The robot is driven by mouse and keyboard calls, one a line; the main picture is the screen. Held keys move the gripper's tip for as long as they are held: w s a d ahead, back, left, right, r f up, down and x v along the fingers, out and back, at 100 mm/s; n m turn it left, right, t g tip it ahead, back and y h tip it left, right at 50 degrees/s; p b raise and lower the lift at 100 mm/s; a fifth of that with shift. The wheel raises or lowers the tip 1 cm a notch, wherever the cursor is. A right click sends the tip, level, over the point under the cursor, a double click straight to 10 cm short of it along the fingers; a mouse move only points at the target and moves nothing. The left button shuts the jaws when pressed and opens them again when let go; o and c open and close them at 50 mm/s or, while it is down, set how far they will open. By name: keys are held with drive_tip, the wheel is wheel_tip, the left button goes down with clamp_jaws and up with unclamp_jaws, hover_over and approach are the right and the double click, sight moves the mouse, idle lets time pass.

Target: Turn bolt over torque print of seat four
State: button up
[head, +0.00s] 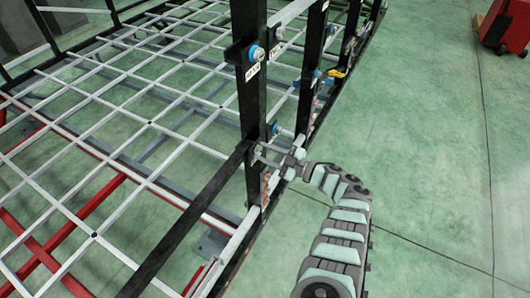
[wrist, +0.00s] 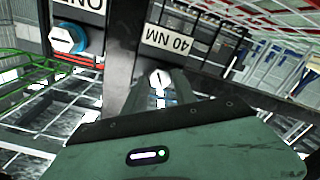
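In the wrist view a pale round bolt head (wrist: 158,78) with a dark line across it sits on a dark post, just below a white print reading "40 NM" (wrist: 174,42), upside down in this view. My gripper (wrist: 161,82) has its two fingers apart, one on each side of this bolt head. Whether they touch it cannot be told. In the head view my gripper (head: 262,151) reaches from the right to the near black post (head: 252,105); the bolt there is too small to make out clearly. The seat number is not readable.
A blue bolt with a pale hex head (wrist: 68,38) sits beside a print reading "ONE" (wrist: 79,4). More blue bolts (head: 257,53) and labels sit along the posts. A white lattice (head: 95,100) lies left. Green floor (head: 420,130) is free at right; a red cabinet (head: 507,25) stands far right.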

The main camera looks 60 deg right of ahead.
clamp_jaws()
drive_tip(key=shift+f+b, duration=0.1)
drive_tip(key=shift+b, duration=0.2)
